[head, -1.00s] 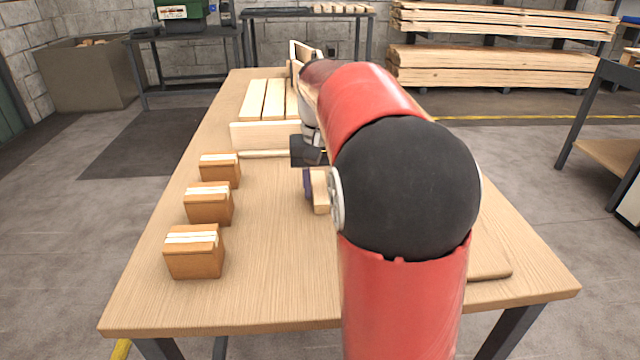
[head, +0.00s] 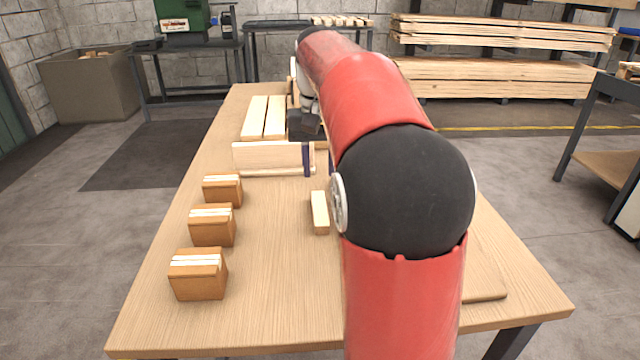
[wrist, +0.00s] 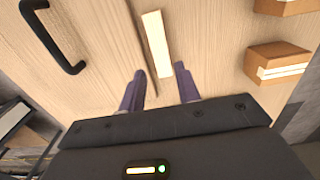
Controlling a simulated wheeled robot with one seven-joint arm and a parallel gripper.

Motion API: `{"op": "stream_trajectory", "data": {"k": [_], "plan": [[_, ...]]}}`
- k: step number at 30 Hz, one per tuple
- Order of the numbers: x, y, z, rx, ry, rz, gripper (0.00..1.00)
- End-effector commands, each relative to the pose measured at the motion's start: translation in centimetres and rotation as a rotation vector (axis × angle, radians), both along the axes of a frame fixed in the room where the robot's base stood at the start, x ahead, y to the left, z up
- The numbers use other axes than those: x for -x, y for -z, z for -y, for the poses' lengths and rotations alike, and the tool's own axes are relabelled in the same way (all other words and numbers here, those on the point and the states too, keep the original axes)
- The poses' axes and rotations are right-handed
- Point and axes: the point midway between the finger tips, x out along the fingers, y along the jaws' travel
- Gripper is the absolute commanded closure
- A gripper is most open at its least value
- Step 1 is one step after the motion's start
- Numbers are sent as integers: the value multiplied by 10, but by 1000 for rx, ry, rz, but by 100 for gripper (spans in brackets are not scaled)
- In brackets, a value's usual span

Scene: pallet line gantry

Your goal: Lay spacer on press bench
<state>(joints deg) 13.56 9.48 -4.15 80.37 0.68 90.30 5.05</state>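A small pale wooden block (head: 320,212), likely the spacer, lies on the near wooden table (head: 270,290), left of my arm. In the wrist view it (wrist: 157,45) shows as a pale bar just beyond and between the fingertips. My gripper (head: 316,160) is above the table, farther back than the block, with its purple fingers pointing down. In the wrist view the fingers of my gripper (wrist: 158,86) are apart with nothing between them. A dark bench (head: 190,45) at the back left carries a green machine (head: 183,18), perhaps the press.
Several brown blocks with pale strips, such as this one (head: 198,274), line the table's left side. Pale slats (head: 264,118) and an upright board (head: 268,156) stand behind. Floor left of the table is clear.

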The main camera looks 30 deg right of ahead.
Motion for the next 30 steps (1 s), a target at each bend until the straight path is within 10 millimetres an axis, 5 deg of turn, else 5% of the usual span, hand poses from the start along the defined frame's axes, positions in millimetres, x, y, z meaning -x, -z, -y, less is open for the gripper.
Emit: {"op": "stream_trajectory", "data": {"k": [21, 30], "plan": [[1, 93, 1, 0, 0, 0, 67], [0, 97, 1, 1, 0, 3, 67]]}}
